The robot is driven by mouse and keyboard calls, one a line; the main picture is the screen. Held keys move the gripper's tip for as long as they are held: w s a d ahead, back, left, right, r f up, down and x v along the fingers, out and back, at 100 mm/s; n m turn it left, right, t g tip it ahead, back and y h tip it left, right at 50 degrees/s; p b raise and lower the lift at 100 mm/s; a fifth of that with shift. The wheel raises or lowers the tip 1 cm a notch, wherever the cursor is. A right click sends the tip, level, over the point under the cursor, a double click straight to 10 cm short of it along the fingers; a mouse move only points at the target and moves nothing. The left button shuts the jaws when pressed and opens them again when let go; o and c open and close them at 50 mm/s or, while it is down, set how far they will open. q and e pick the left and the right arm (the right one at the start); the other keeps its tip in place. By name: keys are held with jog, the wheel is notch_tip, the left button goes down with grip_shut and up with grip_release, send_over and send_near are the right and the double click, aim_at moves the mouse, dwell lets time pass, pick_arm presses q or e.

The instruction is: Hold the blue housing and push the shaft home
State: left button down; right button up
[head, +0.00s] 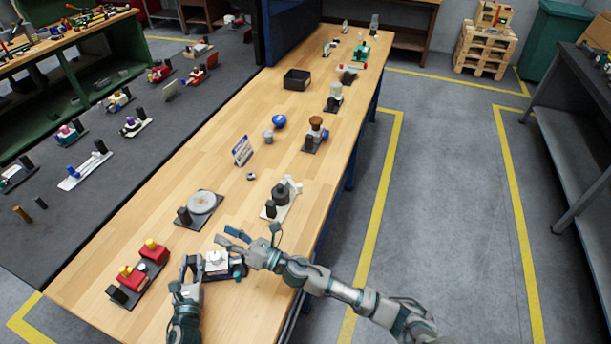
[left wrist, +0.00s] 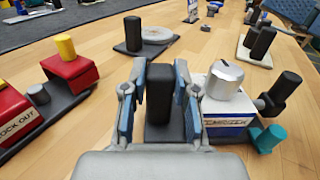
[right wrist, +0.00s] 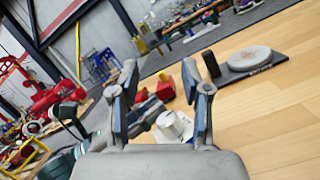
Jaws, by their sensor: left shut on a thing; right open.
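The blue and white housing (left wrist: 228,118) stands on the bench at the right in the left wrist view, with a round silver cap on top. It also shows in the head view (head: 217,265). A dark cylinder (left wrist: 284,90) and a teal one (left wrist: 268,138) stick out on its right; I cannot tell which part is the shaft. My left gripper (left wrist: 165,85) is shut on an upright black post (left wrist: 159,95) beside the housing, its right finger close to the housing. My right gripper (right wrist: 160,85) is open and empty, above and right of the housing in the head view (head: 245,238).
Red lock-out blocks (head: 140,268) stand left of my left gripper. A round grey plate on a dark base (head: 202,203) and a grey fixture on a white base (head: 283,198) lie farther up the bench. Bare wood lies between them.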

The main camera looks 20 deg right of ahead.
jog(key=w+d+m+t+h, duration=0.1)
jog(key=w+d+m+h, duration=0.2)
jog(key=d, duration=1.1)
jog(key=w+d+m+t+h, duration=0.2)
jog(key=w+d+m, duration=0.7)
jog(key=d, duration=0.6)
jog(key=shift+w+m+h, duration=0.15)
jog(key=shift+m+h, duration=0.65)
jog(key=shift+m, duration=0.3)
jog(key=shift+a+f, duration=0.1)
